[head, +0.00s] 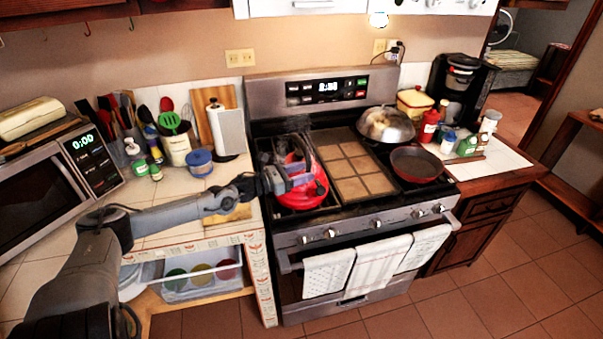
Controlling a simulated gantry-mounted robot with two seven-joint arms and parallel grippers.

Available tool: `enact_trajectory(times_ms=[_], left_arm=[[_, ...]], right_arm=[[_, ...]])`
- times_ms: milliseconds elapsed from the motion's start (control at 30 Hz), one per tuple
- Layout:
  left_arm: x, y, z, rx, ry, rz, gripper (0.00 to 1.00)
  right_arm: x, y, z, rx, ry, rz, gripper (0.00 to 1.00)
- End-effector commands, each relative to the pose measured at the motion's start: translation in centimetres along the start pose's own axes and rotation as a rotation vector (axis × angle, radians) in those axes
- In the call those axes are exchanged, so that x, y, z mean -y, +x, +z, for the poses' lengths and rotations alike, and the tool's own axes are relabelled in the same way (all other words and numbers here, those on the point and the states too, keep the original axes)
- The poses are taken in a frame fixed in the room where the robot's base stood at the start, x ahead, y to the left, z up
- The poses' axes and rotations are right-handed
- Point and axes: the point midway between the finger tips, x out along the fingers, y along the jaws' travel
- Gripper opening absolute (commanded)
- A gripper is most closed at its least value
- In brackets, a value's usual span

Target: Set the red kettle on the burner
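The red kettle (312,193) is on the left side of the stove, over the left burner grate (330,208). It looks upright, but I cannot tell whether its base rests fully on the grate. My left gripper (300,175) reaches in from the left, with its fingers at the kettle's upper part, by the handle. The fingers overlap the kettle in the picture, and their small size hides whether they are closed on it. The gripper covers part of the kettle. My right gripper is not in view.
A griddle plate (357,168) covers the stove's middle. A dark pan (416,165) and a domed metal lid (385,125) are on the right burners. The left counter holds a paper towel roll (228,130), a blue container (200,163) and a microwave (60,185).

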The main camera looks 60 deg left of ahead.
Motion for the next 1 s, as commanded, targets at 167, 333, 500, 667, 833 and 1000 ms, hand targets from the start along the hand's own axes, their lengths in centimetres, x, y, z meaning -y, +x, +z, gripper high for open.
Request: enact_trajectory(times_ms=[167, 333, 500, 667, 833, 1000], left_arm=[[0.0, 0.0, 0.1, 0.0, 0.0, 0.0, 0.53], [0.0, -0.5, 0.2, -0.002, 0.0, -0.001, 0.53], [0.0, -1.9, 0.2, -0.004, -0.001, -0.001, 0.53], [0.1, -3.8, 0.2, -0.005, -0.002, 0.0, 0.53], [0.0, -6.2, 0.2, -0.006, -0.002, 0.001, 0.53], [0.0, -8.6, 0.2, -0.005, -0.003, 0.001, 0.53]], right_arm=[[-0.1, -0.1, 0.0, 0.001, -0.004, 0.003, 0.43], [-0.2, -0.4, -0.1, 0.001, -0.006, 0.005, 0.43], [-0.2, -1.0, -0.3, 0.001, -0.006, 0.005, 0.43], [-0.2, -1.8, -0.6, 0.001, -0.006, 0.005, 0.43], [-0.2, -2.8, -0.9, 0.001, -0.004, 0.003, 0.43], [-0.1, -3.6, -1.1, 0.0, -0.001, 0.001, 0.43]])
